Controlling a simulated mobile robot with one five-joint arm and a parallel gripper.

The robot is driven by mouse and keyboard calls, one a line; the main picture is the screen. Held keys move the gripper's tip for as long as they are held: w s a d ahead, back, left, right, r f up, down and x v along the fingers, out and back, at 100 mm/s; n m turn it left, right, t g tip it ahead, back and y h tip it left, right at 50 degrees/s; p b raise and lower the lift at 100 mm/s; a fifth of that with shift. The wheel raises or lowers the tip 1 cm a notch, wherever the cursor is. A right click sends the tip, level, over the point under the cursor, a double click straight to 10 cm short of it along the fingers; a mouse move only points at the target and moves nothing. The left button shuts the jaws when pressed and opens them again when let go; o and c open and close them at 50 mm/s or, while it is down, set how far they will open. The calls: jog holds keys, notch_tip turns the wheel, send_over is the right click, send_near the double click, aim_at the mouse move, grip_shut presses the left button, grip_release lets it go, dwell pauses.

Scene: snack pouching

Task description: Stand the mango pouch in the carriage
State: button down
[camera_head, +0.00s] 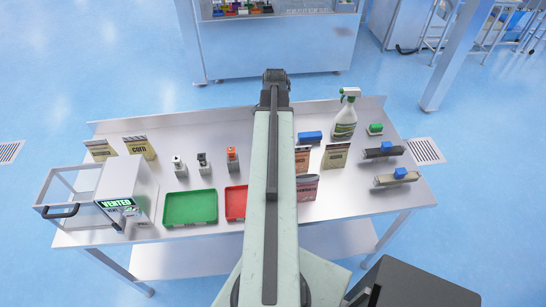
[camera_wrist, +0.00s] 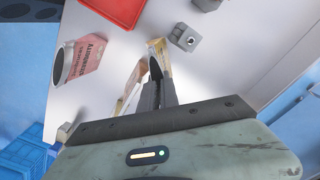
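In the head view an orange-brown pouch (camera_head: 302,160) stands just right of my arm, partly hidden by it; I take it for the mango pouch, but its label is not readable. In the wrist view the two dark fingers of my gripper (camera_wrist: 158,82) are close together at the top of a gold-edged pouch (camera_wrist: 160,48), seen nearly edge-on. They appear shut on it. The gripper is hidden by my arm in the head view. I cannot tell for certain which part is the carriage; a machine (camera_head: 128,190) with a clear framed box (camera_head: 68,205) stands at the table's left.
A pink pouch (camera_head: 307,190) stands close by and shows in the wrist view (camera_wrist: 82,60). A red tray (camera_head: 235,203), a green tray (camera_head: 190,208), several small grey blocks and olive pouches (camera_head: 335,156) share the table. A spray bottle (camera_head: 344,120) stands back right.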

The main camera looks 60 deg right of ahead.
notch_tip(320, 180, down, 6)
jog(key=b, duration=0.4)
jog(key=shift+f+b, duration=0.1)
jog(key=shift+b, duration=0.3)
jog(key=shift+r, duration=0.2)
jog(key=c, duration=2)
grip_release()
jog(key=shift+f, duration=0.2)
jog(key=o, duration=0.4)
jog(key=shift+r, duration=0.15)
notch_tip(320, 180, up, 12)
jog(key=p, duration=1.2)
jog(key=shift+r+p, duration=0.2)
jog(key=shift+p, duration=0.15)
jog(key=shift+f, duration=0.1)
